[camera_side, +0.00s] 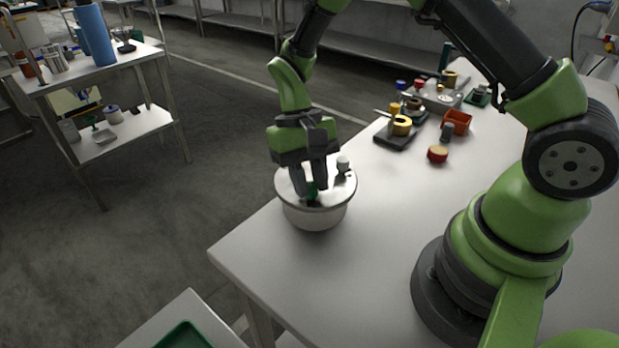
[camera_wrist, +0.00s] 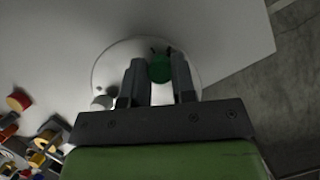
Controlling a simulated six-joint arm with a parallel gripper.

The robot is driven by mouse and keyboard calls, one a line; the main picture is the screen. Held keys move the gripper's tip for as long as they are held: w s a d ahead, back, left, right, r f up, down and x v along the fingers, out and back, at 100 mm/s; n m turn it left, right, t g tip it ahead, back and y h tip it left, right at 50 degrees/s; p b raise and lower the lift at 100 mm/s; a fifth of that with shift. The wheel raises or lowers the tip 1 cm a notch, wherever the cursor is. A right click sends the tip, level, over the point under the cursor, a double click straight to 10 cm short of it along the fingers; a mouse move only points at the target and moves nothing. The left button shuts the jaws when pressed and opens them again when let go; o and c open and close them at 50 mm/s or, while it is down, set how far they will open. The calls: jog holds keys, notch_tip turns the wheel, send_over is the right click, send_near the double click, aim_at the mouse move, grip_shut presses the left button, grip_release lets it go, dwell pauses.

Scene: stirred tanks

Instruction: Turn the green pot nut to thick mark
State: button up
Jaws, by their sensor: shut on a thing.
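The green nut (camera_side: 312,191) sits on the lid of a round white pot (camera_side: 316,218) near the table's left corner. My gripper (camera_side: 311,190) points down over the pot and is shut on the nut, with one finger on each side. In the wrist view the round green top of the nut (camera_wrist: 160,69) shows between the two fingertips (camera_wrist: 158,66). Small dark marks (camera_wrist: 160,48) show on the lid beside the nut; I cannot tell which is the thick one. A small grey knob (camera_side: 343,164) also stands on the lid.
A red-topped round piece (camera_side: 437,154), an orange bin (camera_side: 457,122) and a black tray (camera_side: 395,136) with a yellow ring stand further back on the table. The table's edge lies close to the pot. The tabletop between pot and my base is clear.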

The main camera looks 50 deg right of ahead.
jog(key=m+t+y, duration=0.1)
jog(key=m, duration=0.4)
jog(key=shift+d, duration=0.1)
jog(key=shift+s+m+t+y, duration=0.1)
jog(key=shift+m+t+y, duration=0.3)
jog(key=shift+m, duration=0.8)
jog(key=shift+m+t+y, duration=0.2)
jog(key=shift+m+t, duration=0.4)
jog(key=shift+m, duration=0.6)
jog(key=o, duration=0.9)
jog(key=v, duration=1)
